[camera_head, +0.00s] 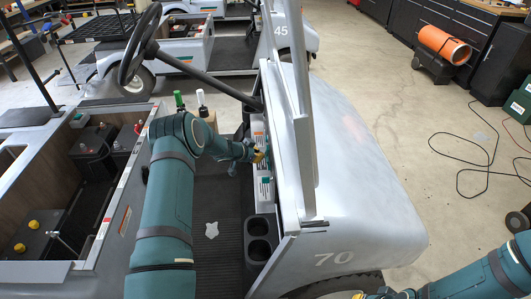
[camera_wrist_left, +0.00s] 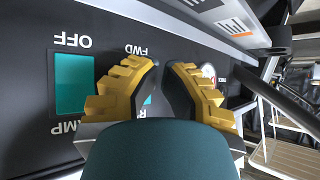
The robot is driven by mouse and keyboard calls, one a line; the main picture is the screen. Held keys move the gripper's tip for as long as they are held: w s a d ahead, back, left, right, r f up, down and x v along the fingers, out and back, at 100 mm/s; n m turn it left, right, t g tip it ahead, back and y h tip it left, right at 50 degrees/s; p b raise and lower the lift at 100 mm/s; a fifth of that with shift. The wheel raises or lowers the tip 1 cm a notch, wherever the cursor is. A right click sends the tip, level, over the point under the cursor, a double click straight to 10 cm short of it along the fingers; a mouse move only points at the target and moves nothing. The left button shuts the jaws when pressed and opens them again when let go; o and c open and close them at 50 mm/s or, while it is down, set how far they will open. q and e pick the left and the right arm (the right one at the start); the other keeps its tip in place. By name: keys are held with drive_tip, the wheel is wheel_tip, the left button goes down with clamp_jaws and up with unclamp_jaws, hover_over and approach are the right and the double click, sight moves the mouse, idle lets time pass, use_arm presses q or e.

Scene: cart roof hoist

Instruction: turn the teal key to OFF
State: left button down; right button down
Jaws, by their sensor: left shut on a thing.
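The dash panel (camera_head: 264,187) of the grey cart carries white lettering, upside down in the left wrist view. OFF, FWD and part of LAMP can be read there. My left gripper (camera_head: 259,157) is at this panel. A teal rectangular switch (camera_wrist_left: 74,82) sits beside the left finger. A small teal patch (camera_wrist_left: 148,100) shows by that finger; I cannot tell which part it is. My right gripper (camera_head: 359,296) barely shows at the bottom edge.
The cart's steering wheel (camera_head: 139,44) and its column rise beyond my left arm. The windshield frame (camera_head: 290,110) stands close right of my left gripper. Cup holders (camera_head: 257,237) lie below. A green-capped bottle (camera_head: 179,101) stands behind the arm. Open floor lies to the right.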

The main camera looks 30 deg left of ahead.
use_arm(q)
drive_tip(key=shift+w+d+b, duration=0.3)
drive_tip(key=shift+d+b, duration=0.05)
drive_tip(key=shift+d, duration=0.2)
idle(0.4)
drive_tip(key=s+a+r, duration=0.1)
drive_tip(key=s+a, duration=0.2)
drive_tip(key=a, duration=0.3)
drive_tip(key=shift+s+b, duration=0.35)
idle(0.7)
